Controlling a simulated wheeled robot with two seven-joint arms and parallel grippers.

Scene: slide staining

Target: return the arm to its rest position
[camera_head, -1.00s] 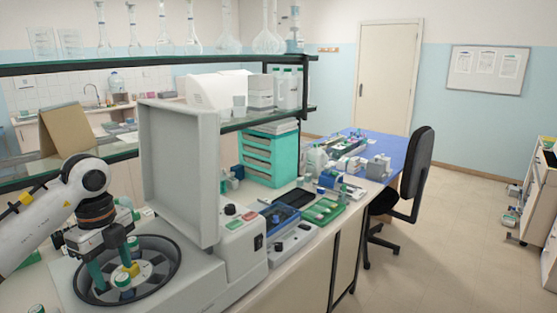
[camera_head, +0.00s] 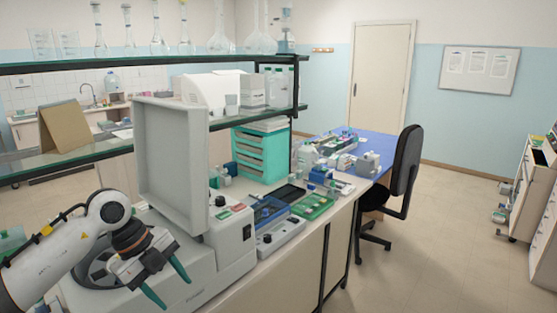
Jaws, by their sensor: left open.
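My left gripper (camera_head: 168,284) is open, with its two green fingers apart and nothing between them. It is in front of the grey centrifuge (camera_head: 200,262), over its front edge. My left arm (camera_head: 75,258) comes in from the left and hides much of the centrifuge's round bowl (camera_head: 97,272). The centrifuge lid (camera_head: 175,150) stands upright and open. What sits in the bowl cannot be made out behind the arm. My right gripper is not in view.
The bench runs to the right with a blue tray (camera_head: 268,211), a green rack (camera_head: 312,205) and a teal drawer unit (camera_head: 262,152). Glass shelves (camera_head: 70,160) stand behind. A black chair (camera_head: 405,175) stands by the blue table. The floor (camera_head: 440,240) at right is clear.

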